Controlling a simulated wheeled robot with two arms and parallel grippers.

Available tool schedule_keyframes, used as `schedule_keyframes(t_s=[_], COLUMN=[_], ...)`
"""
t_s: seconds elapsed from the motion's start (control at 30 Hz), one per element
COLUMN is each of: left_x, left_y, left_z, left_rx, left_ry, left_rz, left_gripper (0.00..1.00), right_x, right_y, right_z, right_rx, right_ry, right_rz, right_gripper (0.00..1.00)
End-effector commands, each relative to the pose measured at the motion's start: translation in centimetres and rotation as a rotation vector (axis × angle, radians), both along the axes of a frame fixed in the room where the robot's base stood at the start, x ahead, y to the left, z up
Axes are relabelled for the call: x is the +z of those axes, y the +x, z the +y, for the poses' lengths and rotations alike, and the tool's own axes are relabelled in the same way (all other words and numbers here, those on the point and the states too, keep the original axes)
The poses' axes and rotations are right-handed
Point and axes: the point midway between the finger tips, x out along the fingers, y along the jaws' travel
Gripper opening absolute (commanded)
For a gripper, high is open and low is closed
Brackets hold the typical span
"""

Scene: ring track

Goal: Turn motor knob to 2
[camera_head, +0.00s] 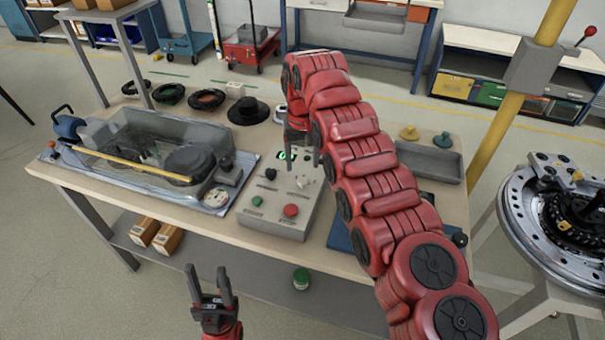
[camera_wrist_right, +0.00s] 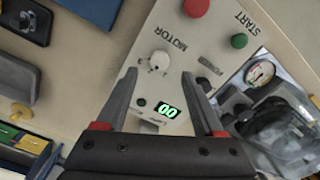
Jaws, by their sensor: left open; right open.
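The grey control box (camera_head: 262,218) stands on the workbench. Its white motor knob (camera_head: 302,181) sits on the sloped panel, beside the MOTOR label; it also shows in the right wrist view (camera_wrist_right: 158,62). A green display (camera_wrist_right: 167,111) on the panel reads 00. My right gripper (camera_head: 304,160) reaches over the panel from behind and is open; in the wrist view its fingertips (camera_wrist_right: 158,77) are on either side of the knob's near edge, not visibly touching it. My left gripper (camera_head: 206,271) is open and empty, in front of the bench.
The panel also has a green START button (camera_wrist_right: 239,41), a red button (camera_wrist_right: 196,8) and a black knob (camera_head: 270,174). A clear-covered machine (camera_head: 140,150) stands left of the box. A grey tray (camera_head: 430,163) lies at the right. A yellow post (camera_head: 497,135) stands beyond the bench's right end.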

Motion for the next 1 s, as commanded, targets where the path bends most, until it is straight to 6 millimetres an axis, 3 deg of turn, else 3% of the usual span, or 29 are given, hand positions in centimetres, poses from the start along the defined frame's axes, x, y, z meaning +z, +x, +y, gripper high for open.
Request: schedule_keyframes(t_s=[0.13,0.2,0.5,0.7,1.0], left_x=[1.8,4.0,8.8,9.8,9.8], left_y=[0.0,0.0,0.0,0.0,0.0], left_z=[0.0,0.0,0.0,0.0,0.0], left_rx=[0.0,0.0,0.0,0.0,0.0], left_ry=[0.0,0.0,0.0,0.0,0.0], left_rz=[0.0,0.0,0.0,0.0,0.0], left_gripper=[0.5,0.5,0.5,0.5,0.5], right_x=[4.1,6.0,10.7,11.7,11.7], right_y=[-0.1,0.0,-0.1,0.0,0.0], right_z=[0.3,-0.1,0.0,0.0,0.0], right_rx=[0.003,-0.001,0.0,0.0,0.0], right_ry=[0.001,0.0,-0.001,-0.001,-0.001], right_rz=[-0.001,0.0,0.003,0.002,0.002], right_gripper=[0.69,0.69,0.69,0.69,0.69])
